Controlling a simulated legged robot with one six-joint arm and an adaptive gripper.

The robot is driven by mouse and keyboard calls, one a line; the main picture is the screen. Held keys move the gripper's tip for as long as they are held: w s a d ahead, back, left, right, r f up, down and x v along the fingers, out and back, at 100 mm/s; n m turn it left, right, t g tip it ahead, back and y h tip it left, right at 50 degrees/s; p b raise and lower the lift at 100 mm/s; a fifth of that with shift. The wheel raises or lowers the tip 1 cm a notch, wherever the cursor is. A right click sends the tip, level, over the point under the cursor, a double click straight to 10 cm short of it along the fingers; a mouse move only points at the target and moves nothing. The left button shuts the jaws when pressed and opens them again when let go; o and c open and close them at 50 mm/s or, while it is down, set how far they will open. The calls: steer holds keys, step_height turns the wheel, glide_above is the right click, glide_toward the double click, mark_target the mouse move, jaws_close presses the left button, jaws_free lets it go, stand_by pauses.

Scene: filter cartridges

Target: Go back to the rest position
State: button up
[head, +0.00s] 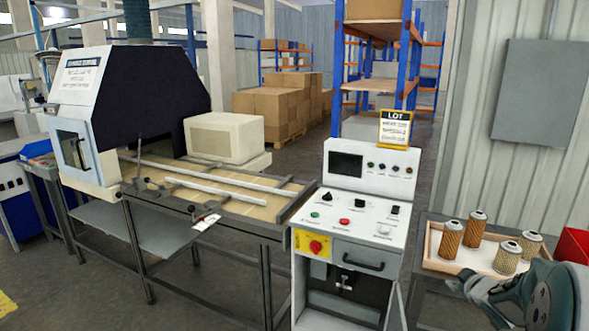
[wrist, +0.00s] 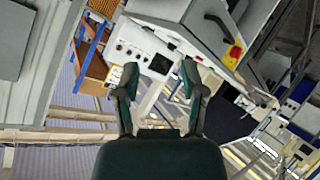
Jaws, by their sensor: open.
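My gripper (head: 478,290) is at the lower right of the head view, in front of a shallow wooden tray (head: 434,262). In the wrist view my gripper (wrist: 158,72) has its two fingers spread apart with nothing between them. Several filter cartridges stand upright in the tray. Two are taller and orange-brown, one at the front left (head: 450,240) and one behind it (head: 475,230). Shorter, paler ones stand to the right, one in front (head: 507,258) and one behind (head: 530,244). My arm hides part of the tray's front right.
A control cabinet (head: 355,230) with buttons and a yellow LOT sign (head: 395,128) stands left of the tray. A red bin (head: 573,246) is at the right edge. A conveyor bench (head: 200,195) and dark-hooded machine (head: 150,90) stand further left. Shelving (head: 408,60) is behind.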

steer(key=s+a+r+m+g+h, duration=0.3)
steer(key=s+a+r+m, duration=0.2)
steer(key=s+a+r, duration=0.6)
steer(key=s+a+f+g+y, duration=0.1)
steer(key=s+a+g+y, duration=0.1)
steer(key=s+a, duration=0.6)
steer(key=s+a+f+m+g+y, duration=0.1)
steer(key=s+a+y, duration=0.1)
steer(key=s+a, duration=0.6)
steer(key=s, duration=0.4)
steer(key=shift+s+f+g+y, duration=0.2)
steer(key=shift+f+g+y, duration=0.1)
steer(key=shift+f+g, duration=0.1)
